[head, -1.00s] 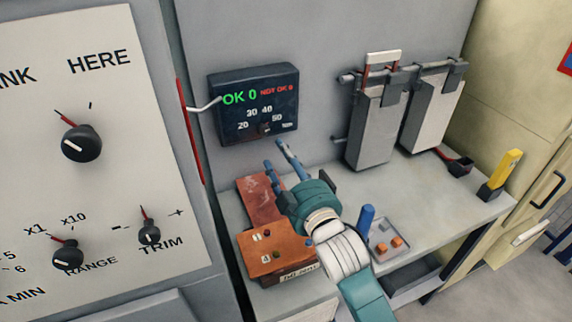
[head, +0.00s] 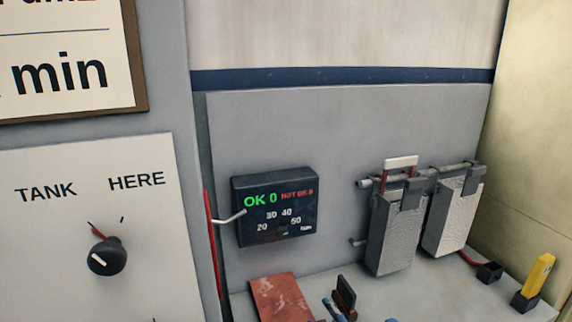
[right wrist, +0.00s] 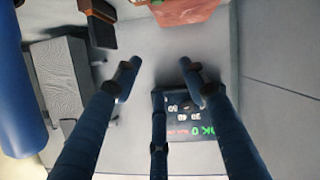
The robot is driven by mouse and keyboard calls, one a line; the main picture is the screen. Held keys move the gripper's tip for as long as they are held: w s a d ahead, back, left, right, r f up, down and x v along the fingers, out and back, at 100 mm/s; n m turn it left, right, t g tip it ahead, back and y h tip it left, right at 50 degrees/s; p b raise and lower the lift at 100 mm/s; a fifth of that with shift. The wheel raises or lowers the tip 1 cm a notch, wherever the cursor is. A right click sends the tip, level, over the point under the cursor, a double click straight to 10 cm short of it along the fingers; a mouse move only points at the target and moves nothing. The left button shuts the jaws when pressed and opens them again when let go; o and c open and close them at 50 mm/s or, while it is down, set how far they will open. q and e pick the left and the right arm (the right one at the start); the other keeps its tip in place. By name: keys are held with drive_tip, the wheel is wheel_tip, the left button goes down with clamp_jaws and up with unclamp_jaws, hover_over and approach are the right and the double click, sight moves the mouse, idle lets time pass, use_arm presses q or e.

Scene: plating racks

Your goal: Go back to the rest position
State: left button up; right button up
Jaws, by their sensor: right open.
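My right gripper (head: 340,311) shows only as blue fingertips at the bottom edge of the head view, next to a dark upright block (head: 345,296). In the right wrist view, my right gripper (right wrist: 159,80) has its blue fingers spread, with nothing between them. The reddish-brown slab (head: 282,299) lies on the bench beside the fingertips; it also shows at the top of the right wrist view (right wrist: 187,11). The rest of my right arm is below the head view. My left gripper is in neither view.
A dark display box (head: 275,207) reading OK 0 is on the grey back panel. Two grey holders (head: 395,236) (head: 452,219) hang on a rail to its right. A yellow-handled item (head: 537,277) stands at the bench's right. A knob panel (head: 88,205) is at left.

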drive_tip(key=s+d+f+m+g+h, duration=0.1)
drive_tip(key=s+d+f+m+g, duration=0.25)
drive_tip(key=s, duration=0.55)
drive_tip(key=s+d+f+g+h, duration=0.1)
drive_tip(key=s+d+f+g, duration=0.25)
drive_tip(key=s+f, duration=0.45)
drive_tip(key=s+d+f+m+g+h, duration=0.1)
drive_tip(key=s+d+f+g, duration=0.25)
drive_tip(key=s, duration=0.65)
wheel_tip(320, 180, down, 30)
drive_tip(key=s+b, duration=0.3)
drive_tip(key=s+d+f+g+b, duration=0.1)
drive_tip(key=s+f, duration=0.7)
drive_tip(key=f, duration=0.1)
drive_tip(key=s+d+f+g, duration=0.1)
drive_tip(key=s+d+f, duration=0.1)
drive_tip(key=s+f, duration=0.6)
drive_tip(key=shift+s+d+f+b, duration=0.25)
drive_tip(key=shift+s+f+b, duration=0.15)
drive_tip(key=shift+f, duration=0.35)
